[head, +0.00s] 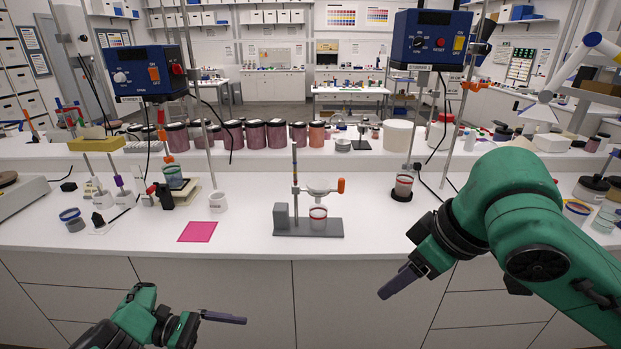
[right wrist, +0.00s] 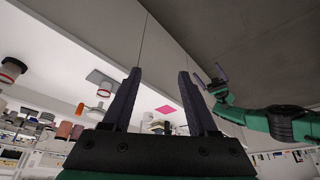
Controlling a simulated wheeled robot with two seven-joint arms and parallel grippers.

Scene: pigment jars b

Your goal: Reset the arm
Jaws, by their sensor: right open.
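My right gripper (head: 400,280) hangs in front of the bench's front edge, below the counter top. In the right wrist view its two fingers (right wrist: 158,76) stand apart with nothing between them. My left gripper (head: 212,319) is low in front of the drawers at the lower left, also clear of the bench. It shows in the right wrist view (right wrist: 210,76) too, with its fingers apart and no object between them. Both grippers are well apart from each other and touch nothing.
The white bench (head: 250,215) carries a grey stand with a funnel (head: 318,187), a pink sheet (head: 198,232) and a small white mortar (head: 218,202). Two blue stirrer heads (head: 428,40) stand on poles. Dark-lidded jars (head: 255,134) line the back.

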